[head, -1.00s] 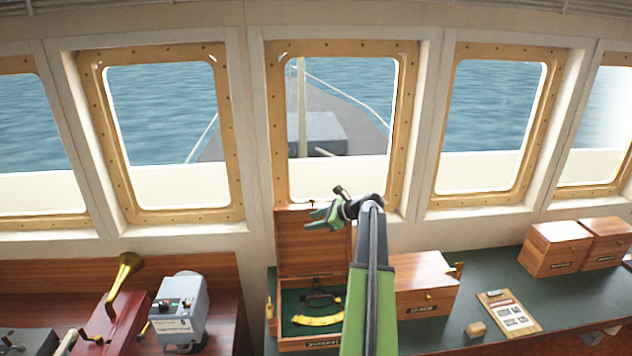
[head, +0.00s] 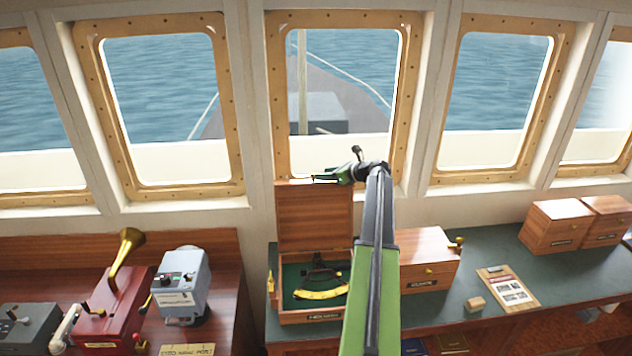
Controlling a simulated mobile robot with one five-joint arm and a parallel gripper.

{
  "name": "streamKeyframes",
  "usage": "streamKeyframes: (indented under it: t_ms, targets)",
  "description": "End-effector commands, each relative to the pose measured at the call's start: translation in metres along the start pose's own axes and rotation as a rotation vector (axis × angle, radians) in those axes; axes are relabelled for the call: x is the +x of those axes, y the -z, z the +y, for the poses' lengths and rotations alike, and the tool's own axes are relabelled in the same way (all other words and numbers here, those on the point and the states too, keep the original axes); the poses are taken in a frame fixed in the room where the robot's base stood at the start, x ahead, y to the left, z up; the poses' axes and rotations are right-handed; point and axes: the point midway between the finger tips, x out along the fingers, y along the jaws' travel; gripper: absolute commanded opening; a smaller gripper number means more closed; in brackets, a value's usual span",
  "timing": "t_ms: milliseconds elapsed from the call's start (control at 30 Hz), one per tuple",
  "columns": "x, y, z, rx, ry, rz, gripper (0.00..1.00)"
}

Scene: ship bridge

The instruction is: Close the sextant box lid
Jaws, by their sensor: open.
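The sextant box (head: 310,317) is a wooden case on the green counter, with a green lining and a label on its front. Its lid (head: 312,218) stands upright and open at the back. The sextant (head: 321,291), with a brass arc and dark frame, lies inside. My gripper (head: 318,179) is at the top edge of the lid, pointing left. It is open with nothing seen between its jaws; I cannot tell whether it touches the lid. My green arm hides the right side of the box.
A closed wooden box (head: 428,262) stands just right of the sextant box. A clipboard (head: 507,288) and small wooden block (head: 475,304) lie farther right, near two more boxes (head: 562,228). At left are a red console (head: 104,312) and a grey-blue device (head: 181,283).

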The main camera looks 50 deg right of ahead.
Motion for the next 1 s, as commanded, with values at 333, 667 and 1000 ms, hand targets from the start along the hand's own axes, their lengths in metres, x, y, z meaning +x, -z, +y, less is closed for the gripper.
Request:
streamKeyframes:
  t_ms: [333,667,1000]
  targets:
    - [0.047,0.001,-0.001,0.000,0.000,0.000,0.43]
    - [0.047,0.000,0.000,0.000,0.001,0.000,0.35]
    - [0.047,0.000,-0.001,0.000,0.002,0.000,0.00]
